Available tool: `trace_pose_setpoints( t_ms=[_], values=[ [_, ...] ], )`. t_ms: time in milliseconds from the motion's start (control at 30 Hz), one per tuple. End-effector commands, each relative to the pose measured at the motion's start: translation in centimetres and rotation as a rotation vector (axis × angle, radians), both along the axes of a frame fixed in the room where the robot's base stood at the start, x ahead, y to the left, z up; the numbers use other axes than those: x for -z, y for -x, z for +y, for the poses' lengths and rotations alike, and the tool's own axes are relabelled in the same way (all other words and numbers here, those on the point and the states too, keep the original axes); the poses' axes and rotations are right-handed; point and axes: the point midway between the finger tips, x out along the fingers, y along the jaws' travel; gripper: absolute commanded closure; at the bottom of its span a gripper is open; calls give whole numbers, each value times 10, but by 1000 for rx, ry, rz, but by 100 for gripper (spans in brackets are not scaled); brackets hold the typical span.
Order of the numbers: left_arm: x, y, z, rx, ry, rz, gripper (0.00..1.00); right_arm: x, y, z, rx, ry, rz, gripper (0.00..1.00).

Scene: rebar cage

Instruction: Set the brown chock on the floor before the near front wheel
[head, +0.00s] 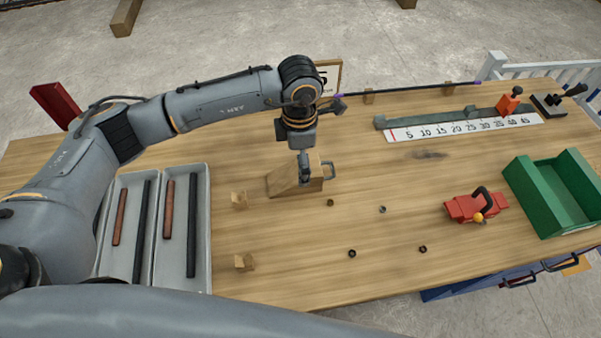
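The brown chock (287,181) is a wooden wedge with a metal handle at its right end. It sits on the wooden table in the middle of the head view. My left gripper (304,178) points down over the chock's taller right part, its fingers overlapping it in the view. The fingers look close together, but I cannot tell whether they grip the chock. My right gripper is not in view. No wheel is in view.
Grey trays (182,262) with red and dark bars stand at left on the table (310,270). Small wooden blocks (239,199) and several nuts lie nearby. A red clamp-like tool (463,209), green bin (548,205) and scale strip (440,131) are at right. Concrete floor (225,35) shows beyond.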

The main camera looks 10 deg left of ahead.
Motion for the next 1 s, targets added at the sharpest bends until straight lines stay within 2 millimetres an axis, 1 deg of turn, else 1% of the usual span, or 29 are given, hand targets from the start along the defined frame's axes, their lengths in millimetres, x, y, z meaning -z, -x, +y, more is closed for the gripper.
trace_pose_setpoints(
  t_ms=[133, 233, 300, 400, 500, 667, 767, 800, 1000],
  values=[
    [13, -3, 0, -1, -1, 5, 8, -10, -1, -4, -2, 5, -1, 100],
    [27, -7, -1, -2, -1, 5, 8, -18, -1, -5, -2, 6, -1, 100],
    [39, -7, -2, 0, 1, 4, 8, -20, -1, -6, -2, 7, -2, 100],
    [49, -8, -1, 0, 0, 2, 8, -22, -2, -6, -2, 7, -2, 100],
    [53, -8, -1, 1, 0, 1, 8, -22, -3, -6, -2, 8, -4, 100],
    [53, -8, -1, 1, 1, 0, 8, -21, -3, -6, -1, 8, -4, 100],
    [53, -8, -1, 1, 1, 0, 26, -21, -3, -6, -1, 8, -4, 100],
    [53, -8, -1, 1, 1, 0, 34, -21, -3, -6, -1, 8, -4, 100],
    [53, -8, -1, 1, 1, 1, 74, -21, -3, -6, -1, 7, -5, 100]
  ],
)
